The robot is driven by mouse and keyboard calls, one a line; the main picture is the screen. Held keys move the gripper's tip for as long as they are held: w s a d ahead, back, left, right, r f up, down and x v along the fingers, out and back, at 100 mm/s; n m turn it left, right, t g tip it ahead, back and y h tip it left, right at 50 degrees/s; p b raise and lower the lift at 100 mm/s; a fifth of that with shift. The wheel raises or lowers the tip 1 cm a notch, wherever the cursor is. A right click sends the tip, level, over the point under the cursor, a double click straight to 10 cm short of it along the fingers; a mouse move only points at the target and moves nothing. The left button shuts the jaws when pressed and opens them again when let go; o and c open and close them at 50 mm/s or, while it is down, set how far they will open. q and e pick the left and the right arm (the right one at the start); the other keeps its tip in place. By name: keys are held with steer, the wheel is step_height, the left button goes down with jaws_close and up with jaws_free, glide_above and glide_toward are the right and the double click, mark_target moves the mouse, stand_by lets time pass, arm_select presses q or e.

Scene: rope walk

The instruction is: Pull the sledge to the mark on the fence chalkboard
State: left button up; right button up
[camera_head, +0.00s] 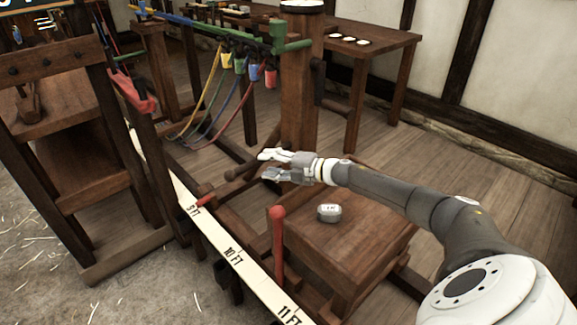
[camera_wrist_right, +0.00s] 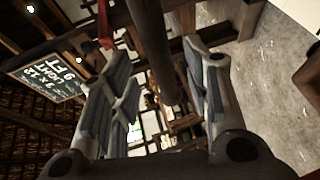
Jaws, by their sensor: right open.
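The sledge (camera_head: 355,245) is a low brown wooden platform with a tall post, beside a cream scale rail (camera_head: 215,235) marked 9 FT, 10 FT and 11 FT. A small red pointer (camera_head: 205,199) lies by the 9 FT mark. My right gripper (camera_head: 267,165) is open by the post, close to a wooden bar with a knobbed end (camera_head: 235,173). In the right wrist view a dark round bar (camera_wrist_right: 155,45) runs between the open fingers (camera_wrist_right: 158,85), with no clear grip. The chalkboard (camera_wrist_right: 48,80) is tilted there; one line appears to read 9 FT. My left gripper is not visible.
A grey weight (camera_head: 329,212) sits on the sledge, near a red-topped upright lever (camera_head: 278,240). Coloured strands hang from hooks with small buckets (camera_head: 240,65) behind. A wooden table (camera_head: 375,40) stands at the back. Plank floor (camera_head: 480,160) is clear at right.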

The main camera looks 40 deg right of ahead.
steer(key=v, duration=0.6)
steer(key=shift+s+d+r, duration=0.15)
steer(key=shift+s, duration=0.1)
stand_by(0.4)
